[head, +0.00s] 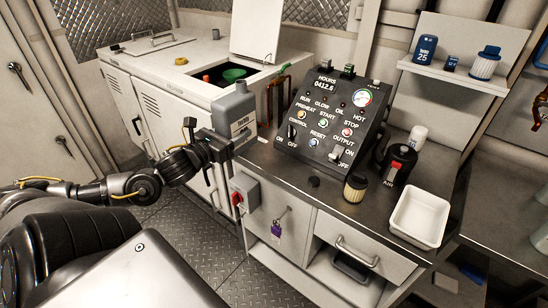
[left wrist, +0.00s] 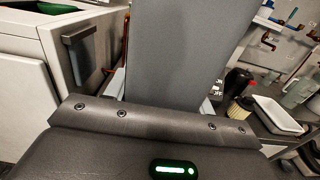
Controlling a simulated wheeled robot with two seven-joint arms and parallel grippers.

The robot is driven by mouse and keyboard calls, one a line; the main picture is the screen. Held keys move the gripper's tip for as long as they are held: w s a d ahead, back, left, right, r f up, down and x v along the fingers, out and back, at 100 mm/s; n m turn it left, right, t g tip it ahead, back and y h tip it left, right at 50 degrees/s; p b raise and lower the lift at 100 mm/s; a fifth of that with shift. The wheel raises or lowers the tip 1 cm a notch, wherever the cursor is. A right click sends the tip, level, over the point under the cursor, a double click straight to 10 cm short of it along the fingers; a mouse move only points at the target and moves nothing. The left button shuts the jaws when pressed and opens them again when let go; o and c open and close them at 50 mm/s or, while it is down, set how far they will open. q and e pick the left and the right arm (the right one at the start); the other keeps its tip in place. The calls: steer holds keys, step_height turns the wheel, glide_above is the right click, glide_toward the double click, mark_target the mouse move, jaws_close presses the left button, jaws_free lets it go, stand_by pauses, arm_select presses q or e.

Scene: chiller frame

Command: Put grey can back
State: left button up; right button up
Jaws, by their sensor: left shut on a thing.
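The grey can (head: 234,112), a jug with a short neck and a dark label, is upright at the left end of the counter (head: 275,168), beside the white cabinet. My left gripper (head: 220,146) is shut on the can from its left side. The can (left wrist: 177,45) also fills the middle of the left wrist view, just beyond the gripper. I cannot tell whether its base touches the counter. My right gripper is not in view.
Behind the can, the cabinet (head: 190,50) has an open hatch with a green funnel (head: 234,74). A control panel (head: 330,118) stands to its right. A filter (head: 355,187), a black-and-red bottle (head: 398,165) and a white tray (head: 419,217) stand further right. A shelf (head: 450,73) hangs above.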

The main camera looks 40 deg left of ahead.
arm_select(q)
steer(key=shift+w+d+f+p, duration=0.3)
steer(key=shift+w+d+f, duration=0.3)
steer(key=shift+w+f, duration=1.3)
steer(key=shift+w+d+f+p, duration=0.25)
steer(key=shift+w+d+f, duration=0.35)
steer(key=shift+w+f, duration=1.3)
steer(key=shift+w+d+f+p, duration=0.3)
steer(key=shift+w+d+f, duration=0.55)
steer(key=shift+w, duration=1.8)
steer(key=f, duration=0.1)
steer(key=f+p, duration=0.1)
steer(key=shift+a+f, duration=0.3)
steer(key=shift+f, duration=0.4)
